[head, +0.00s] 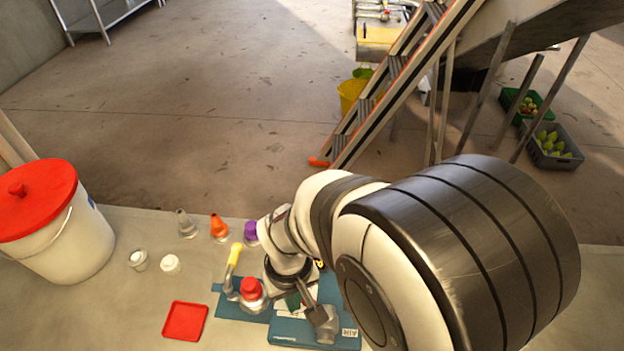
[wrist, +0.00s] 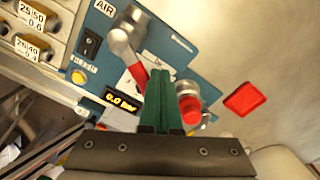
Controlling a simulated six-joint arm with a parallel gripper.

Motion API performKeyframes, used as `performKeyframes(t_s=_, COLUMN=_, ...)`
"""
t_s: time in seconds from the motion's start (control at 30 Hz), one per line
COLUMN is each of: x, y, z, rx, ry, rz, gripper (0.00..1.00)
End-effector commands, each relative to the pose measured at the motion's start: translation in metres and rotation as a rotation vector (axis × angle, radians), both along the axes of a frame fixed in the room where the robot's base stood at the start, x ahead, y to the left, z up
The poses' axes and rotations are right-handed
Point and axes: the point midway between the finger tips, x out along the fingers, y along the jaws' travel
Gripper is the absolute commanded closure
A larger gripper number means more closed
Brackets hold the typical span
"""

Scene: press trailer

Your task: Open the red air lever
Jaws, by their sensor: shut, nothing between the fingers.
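The air lever is a metal valve body (wrist: 126,38) with a red handle (wrist: 138,73), on the blue panel (wrist: 185,50) beside the AIR label in the wrist view. The handle slants from the valve towards my gripper. In the head view the metal valve (head: 326,325) shows near the AIR label, with its red handle hidden. My gripper (wrist: 160,76) has green fingers, shut and empty, just right of the handle's end; I cannot tell whether they touch. In the head view my gripper (head: 293,300) is over the panel, partly hidden by my arm. The display (wrist: 121,103) reads 0.0 bar.
A red knob (head: 251,287) on a metal fitting stands close beside my gripper, next to a yellow-handled lever (head: 235,256). A red tray (head: 185,321), several small coloured nozzles and a red-lidded bucket (head: 75,243) are on the left. The grey surface between them is partly clear.

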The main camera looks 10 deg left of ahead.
Motion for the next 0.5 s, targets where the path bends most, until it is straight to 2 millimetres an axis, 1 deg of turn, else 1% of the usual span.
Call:
performKeyframes(t_s=0.03, x=0.005, y=-0.001, z=0.000, rx=0.001, ry=-0.002, rz=-0.002, gripper=1.00)
performKeyframes(t_s=0.13, x=0.012, y=-0.002, z=0.000, rx=0.001, ry=-0.002, rz=0.000, gripper=1.00)
performKeyframes(t_s=0.4, x=0.012, y=-0.002, z=0.000, rx=0.001, ry=-0.002, rz=0.001, gripper=1.00)
performKeyframes(t_s=0.5, x=0.016, y=-0.004, z=0.000, rx=0.001, ry=-0.002, rz=0.000, gripper=1.00)
